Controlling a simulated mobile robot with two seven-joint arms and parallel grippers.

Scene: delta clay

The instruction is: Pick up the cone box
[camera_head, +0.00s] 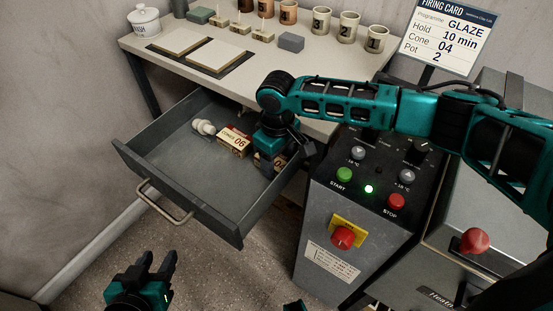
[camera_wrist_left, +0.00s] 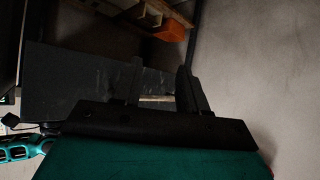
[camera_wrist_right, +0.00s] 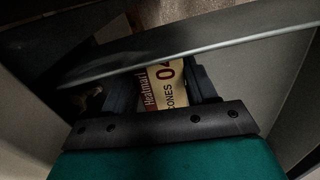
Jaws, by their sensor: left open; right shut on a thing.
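An open grey drawer (camera_head: 165,175) holds cone boxes. A cream box marked 06 (camera_head: 234,142) lies in it, left of my right gripper. My right gripper (camera_head: 268,158) reaches down into the drawer's right side and is shut on another cream cone box (camera_head: 281,163), mostly hidden by the gripper in the head view. In the right wrist view this held box (camera_wrist_right: 160,88) shows the word CONES and a number starting with 0; its second digit is partly cut off. My left gripper (camera_head: 158,264) is open and empty, low in front of the drawer.
White cones (camera_head: 204,127) lie at the drawer's back left. The table (camera_head: 235,85) above carries cups, tiles and a lidded jar (camera_head: 145,22). A firing card (camera_head: 445,35) reads Cone 04. The kiln control box (camera_head: 335,215) stands close right of the drawer.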

